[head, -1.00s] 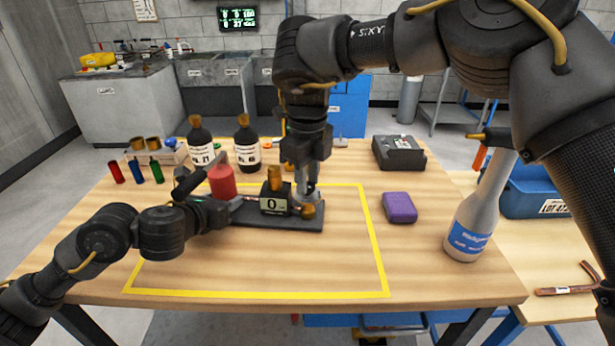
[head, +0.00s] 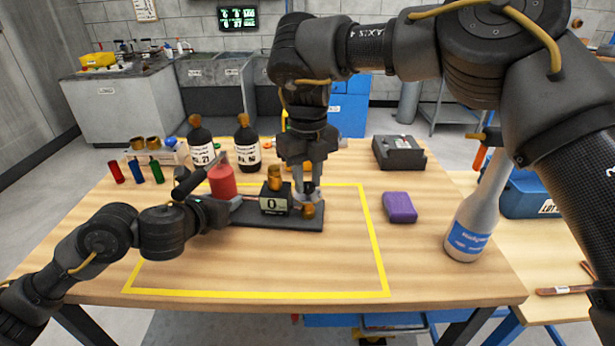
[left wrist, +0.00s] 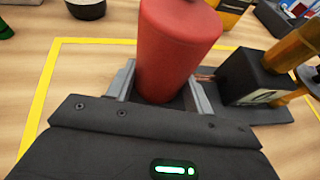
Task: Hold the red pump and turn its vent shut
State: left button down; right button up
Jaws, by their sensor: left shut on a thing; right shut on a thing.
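The red pump (head: 222,181) stands upright at the left end of a dark base plate (head: 250,217). A black block marked "0" (head: 274,206) with a brass top sits on the same plate to its right. My left gripper (head: 220,203) is shut around the pump's lower body; the left wrist view shows a finger on each side of the red cylinder (left wrist: 175,45). My right gripper (head: 307,193) points down and is shut on the vent at the plate's right end. A brass piece (head: 309,211) shows below its fingers; the rest of the vent is mostly hidden.
Two dark bottles (head: 247,150) stand behind the pump. Small red, blue and green cylinders (head: 136,171) stand at the left. A purple block (head: 400,207) and a grey bottle (head: 468,232) are to the right. The yellow-outlined area in front is clear.

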aim_at(307, 184)
pick_arm(q)
jog(key=shift+r, duration=0.1)
pick_arm(e)
jog(key=shift+m, duration=0.6)
jog(key=o, duration=1)
jog(key=shift+c, duration=0.2)
notch_tip(307, 184, up, 12)
pick_arm(q)
jog(key=c, duration=0.5)
grip_release()
